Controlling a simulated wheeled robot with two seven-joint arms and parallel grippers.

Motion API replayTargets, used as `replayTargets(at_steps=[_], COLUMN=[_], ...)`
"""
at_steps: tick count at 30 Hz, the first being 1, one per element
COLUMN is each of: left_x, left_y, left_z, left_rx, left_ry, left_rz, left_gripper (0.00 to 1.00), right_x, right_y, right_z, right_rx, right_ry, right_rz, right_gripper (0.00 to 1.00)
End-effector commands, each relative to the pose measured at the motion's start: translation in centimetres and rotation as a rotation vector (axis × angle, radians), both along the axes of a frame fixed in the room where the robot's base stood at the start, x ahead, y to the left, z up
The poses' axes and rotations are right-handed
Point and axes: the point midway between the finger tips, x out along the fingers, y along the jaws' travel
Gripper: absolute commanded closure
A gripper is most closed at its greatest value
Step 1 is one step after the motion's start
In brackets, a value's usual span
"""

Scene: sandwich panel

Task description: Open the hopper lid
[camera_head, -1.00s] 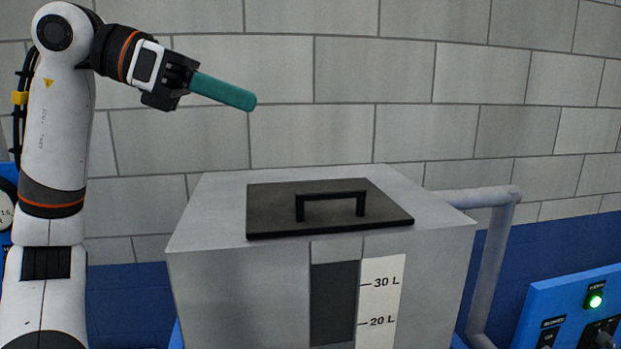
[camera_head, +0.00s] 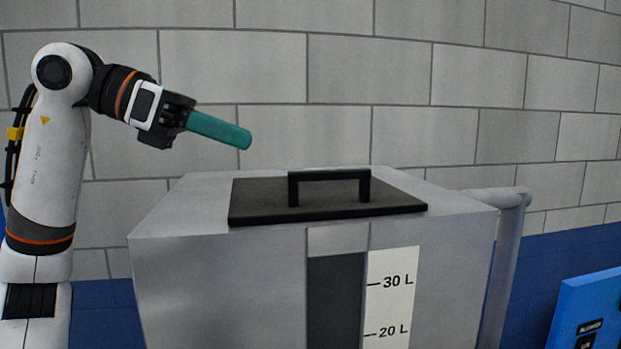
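The hopper (camera_head: 225,275) is a grey metal box in the middle of the head view. Its flat black lid (camera_head: 258,202) lies closed on the top, with a black bar handle (camera_head: 330,176) standing up from it. My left gripper (camera_head: 187,119) is above and to the left of the lid, apart from it. It is shut on a teal rod-like object (camera_head: 222,131) that points right and slightly down. My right gripper is not in view.
A level scale (camera_head: 390,300) marked 30 L and 20 L is on the hopper's front beside a dark window. A grey pipe (camera_head: 507,240) stands at the right. A blue control panel (camera_head: 592,312) is at the lower right. The block wall is behind.

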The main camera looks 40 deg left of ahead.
Motion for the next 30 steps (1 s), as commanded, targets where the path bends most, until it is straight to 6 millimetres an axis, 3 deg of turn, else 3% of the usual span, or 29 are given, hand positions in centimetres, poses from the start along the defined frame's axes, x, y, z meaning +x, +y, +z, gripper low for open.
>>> replayTargets(at_steps=[16,30], left_x=[6.8,8.0], left_y=[-5.8,-6.9], left_z=[-3.5,-4.3], left_rx=[0.002,0.001], left_ry=[0.004,0.001], left_rz=[-0.002,0.000], left_gripper=[0.66,0.66], right_x=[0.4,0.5], right_y=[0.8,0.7], right_z=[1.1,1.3], right_rx=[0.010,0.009], right_ry=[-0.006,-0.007], right_rz=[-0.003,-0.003], right_gripper=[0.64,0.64])
